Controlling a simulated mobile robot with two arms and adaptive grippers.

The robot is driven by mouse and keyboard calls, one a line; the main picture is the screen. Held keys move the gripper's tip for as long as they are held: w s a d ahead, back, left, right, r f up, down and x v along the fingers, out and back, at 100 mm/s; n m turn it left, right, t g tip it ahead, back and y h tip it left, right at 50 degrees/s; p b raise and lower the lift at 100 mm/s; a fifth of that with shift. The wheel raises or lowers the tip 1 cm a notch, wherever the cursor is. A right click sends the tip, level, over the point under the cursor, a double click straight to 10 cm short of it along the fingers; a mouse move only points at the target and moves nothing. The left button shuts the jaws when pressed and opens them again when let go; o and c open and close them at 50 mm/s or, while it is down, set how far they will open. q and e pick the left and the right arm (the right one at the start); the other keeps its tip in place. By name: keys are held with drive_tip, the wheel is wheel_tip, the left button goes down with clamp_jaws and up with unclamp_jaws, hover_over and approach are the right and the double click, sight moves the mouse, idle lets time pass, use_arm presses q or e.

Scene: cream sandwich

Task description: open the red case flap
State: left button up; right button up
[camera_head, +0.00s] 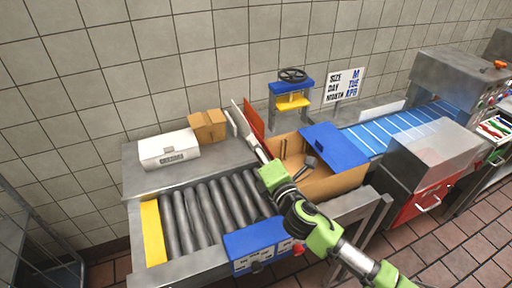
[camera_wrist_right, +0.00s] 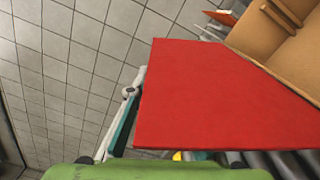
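The open brown case (camera_head: 333,182) stands right of the rollers. Its red flap (camera_head: 253,118) stands up on the case's left side, leaning outward, and fills much of the right wrist view (camera_wrist_right: 220,100). The case's blue flap (camera_head: 335,146) lies folded out on the right. My right gripper (camera_head: 252,143) is at the red flap's left side, near its lower edge. Its fingers are too small in the head view and largely hidden in the wrist view, so contact and opening cannot be told. My left gripper is out of view.
A white box (camera_head: 168,149) and a small cardboard box (camera_head: 208,126) stand on the metal table at left. A dark tool-like object (camera_head: 308,165) shows in the case. A blue-and-yellow press (camera_head: 291,92) stands behind it. The rollers (camera_head: 205,214) are clear.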

drive_tip(key=v, duration=1.2)
idle(0.3)
